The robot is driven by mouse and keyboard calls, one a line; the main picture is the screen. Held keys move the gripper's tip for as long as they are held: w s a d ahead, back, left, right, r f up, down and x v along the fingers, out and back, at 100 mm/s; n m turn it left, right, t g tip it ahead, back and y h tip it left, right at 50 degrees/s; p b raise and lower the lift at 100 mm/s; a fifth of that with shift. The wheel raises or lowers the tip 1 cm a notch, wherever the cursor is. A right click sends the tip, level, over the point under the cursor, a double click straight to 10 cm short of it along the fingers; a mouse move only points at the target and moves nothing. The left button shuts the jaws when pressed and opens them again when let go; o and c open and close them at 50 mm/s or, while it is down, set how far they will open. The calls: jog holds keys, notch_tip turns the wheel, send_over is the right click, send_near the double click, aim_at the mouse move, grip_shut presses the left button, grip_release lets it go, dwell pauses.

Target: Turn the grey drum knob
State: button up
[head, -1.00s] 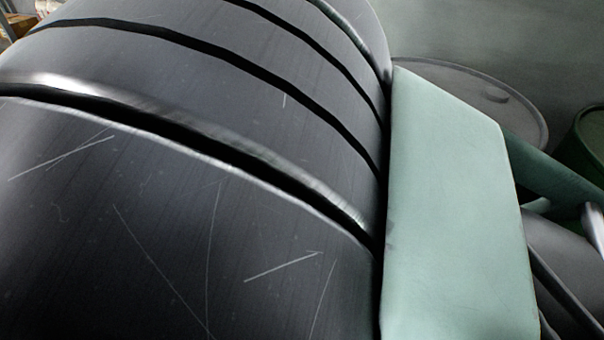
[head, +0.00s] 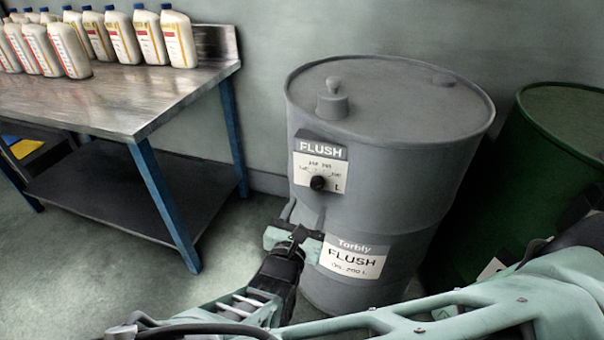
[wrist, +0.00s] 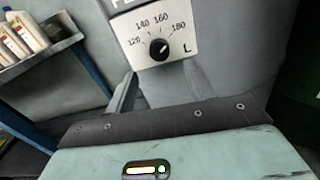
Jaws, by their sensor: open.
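The grey drum (head: 400,130) stands against the wall, labelled FLUSH. Its small black knob (head: 318,183) sits on a white dial plate (head: 331,172) on the drum's front. In the wrist view the knob (wrist: 159,49) is near the top centre, and its pale mark points up and right, between about 160 and 180. My gripper (head: 304,222) is open and empty, just below and left of the knob in the head view, apart from it. One finger shows in the wrist view (wrist: 124,97); the other is not clear there.
A metal bench (head: 120,98) with several white bottles (head: 178,38) stands at the left. A green drum (head: 560,170) stands close on the right. A lower label (head: 352,257) is on the grey drum. The floor (head: 235,225) between bench and drum is clear.

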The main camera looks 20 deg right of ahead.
aim_at(316, 188)
jog(key=x, duration=0.7)
jog(key=shift+w+d, duration=0.1)
jog(key=shift+w, duration=0.05)
jog(key=c, duration=1)
